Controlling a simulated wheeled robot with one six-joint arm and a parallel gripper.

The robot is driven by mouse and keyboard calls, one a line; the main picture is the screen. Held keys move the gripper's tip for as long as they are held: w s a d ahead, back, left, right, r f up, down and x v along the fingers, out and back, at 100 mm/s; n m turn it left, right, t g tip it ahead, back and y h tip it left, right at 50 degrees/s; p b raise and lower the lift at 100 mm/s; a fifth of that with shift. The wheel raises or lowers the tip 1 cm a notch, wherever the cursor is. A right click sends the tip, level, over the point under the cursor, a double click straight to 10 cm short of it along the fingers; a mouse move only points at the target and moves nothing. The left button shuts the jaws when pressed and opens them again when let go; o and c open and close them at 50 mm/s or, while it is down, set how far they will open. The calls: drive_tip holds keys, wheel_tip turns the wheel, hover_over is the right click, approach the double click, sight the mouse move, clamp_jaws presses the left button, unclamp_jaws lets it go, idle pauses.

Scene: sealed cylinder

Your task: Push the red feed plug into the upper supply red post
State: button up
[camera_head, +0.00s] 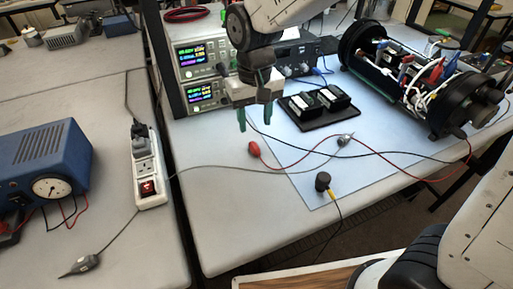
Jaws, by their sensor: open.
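The red feed plug (254,148) lies on the table in front of the supplies, with a red lead running right towards the cylinder. My gripper (254,117) is open and empty, with its green fingertips pointing down, just above and behind the plug in the picture. The fingers look apart from the plug. The upper supply (203,56) stands at the back left with a lit display, stacked on a lower supply (203,96). My arm and gripper cover the right part of both fronts, and I cannot make out the upper red post.
A sealed cylinder (366,75) with open wiring lies at the back right. A black tray (322,125) holds modules. A black plug (322,181) and a grey plug (345,140) lie nearby with loose leads. A power strip (149,170) lies left.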

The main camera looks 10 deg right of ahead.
sight(255, 146)
drive_tip(key=shift+f, duration=1.3)
drive_tip(key=shift+f, duration=0.1)
drive_tip(key=f, duration=0.5)
drive_tip(key=shift+s, duration=0.25)
clamp_jaws()
